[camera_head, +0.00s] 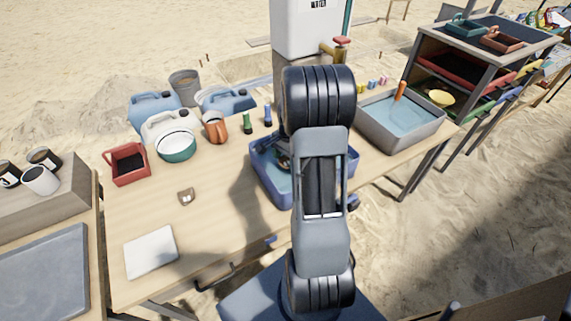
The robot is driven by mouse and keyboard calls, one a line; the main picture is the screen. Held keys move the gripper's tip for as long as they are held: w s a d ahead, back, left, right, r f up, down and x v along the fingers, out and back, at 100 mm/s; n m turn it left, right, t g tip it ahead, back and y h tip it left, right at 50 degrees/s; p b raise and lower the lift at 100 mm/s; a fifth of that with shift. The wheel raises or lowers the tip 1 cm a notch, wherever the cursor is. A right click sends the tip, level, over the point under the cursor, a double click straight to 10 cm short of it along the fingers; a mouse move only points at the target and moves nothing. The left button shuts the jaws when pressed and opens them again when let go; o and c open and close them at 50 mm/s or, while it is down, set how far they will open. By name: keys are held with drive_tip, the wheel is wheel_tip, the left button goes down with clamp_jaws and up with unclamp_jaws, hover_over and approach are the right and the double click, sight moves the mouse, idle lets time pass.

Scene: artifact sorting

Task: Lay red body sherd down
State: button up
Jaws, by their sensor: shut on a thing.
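My gripper (284,152) is over the blue basin (268,186), mostly hidden behind my own arm. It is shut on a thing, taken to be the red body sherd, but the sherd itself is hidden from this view. The basin holds bluish water and stands on the wooden table. A small brown-grey sherd (187,197) lies apart on the left of the table.
A red tray (131,178), a white-green bowl (176,147), an orange jug (215,130) and jerrycans (155,112) stand at the back left. A white sheet (151,252) lies front left. A grey water tray (400,122) is right. The table's left middle is mostly bare.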

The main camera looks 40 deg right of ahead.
sight(285, 164)
drive_tip(key=shift+w+d+f, duration=0.15)
drive_tip(key=shift+w+f, duration=0.2)
drive_tip(key=shift+f, duration=1.7)
drive_tip(key=shift+f+b, duration=0.2)
drive_tip(key=shift+b, duration=0.1)
drive_tip(key=o, duration=0.9)
drive_tip(key=shift+r, duration=0.1)
